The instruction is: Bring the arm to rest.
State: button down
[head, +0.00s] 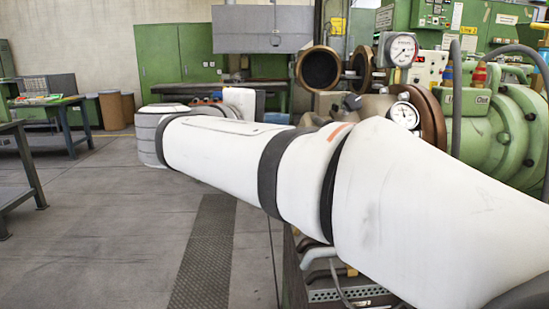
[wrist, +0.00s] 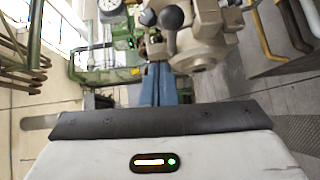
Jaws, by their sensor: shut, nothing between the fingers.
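My white arm (head: 225,155) reaches from the lower right of the head view to the left, with dark bands at its joints. It is stretched out roughly level, in front of the green machine. Its far end, a ribbed grey-white part (head: 152,135) and a white block (head: 240,101), lies at the left. The wrist view shows a white casing of mine (wrist: 95,160) with a dark edge and a small lit indicator. I see nothing held.
A green extruder (head: 512,135) with gauges (head: 402,50) stands close behind my arm at the right. A workbench (head: 62,115) stands at the left, green cabinets (head: 175,55) at the back. The grey floor (head: 110,235) at the left is clear. The wrist view shows a beige machine (wrist: 200,45).

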jog(key=s+d+f+m+g+y+p, duration=0.1)
jog(key=s+d+f+g+y+p, duration=0.15)
jog(key=d+f+g+p, duration=0.35)
jog(key=s+d+f+m+g+y+p, duration=0.1)
jog(key=s+d+f+p, duration=0.25)
jog(key=d, duration=0.35)
jog(key=s+d+f+m+g+y+p, duration=0.2)
jog(key=s+f+m+y+p, duration=0.3)
jog(key=s+p, duration=0.5)
jog(key=s+m+g+y, duration=0.1)
jog(key=m+y, duration=0.1)
jog(key=shift+s+m+y, duration=0.35)
jog(key=shift+s+m, duration=0.05)
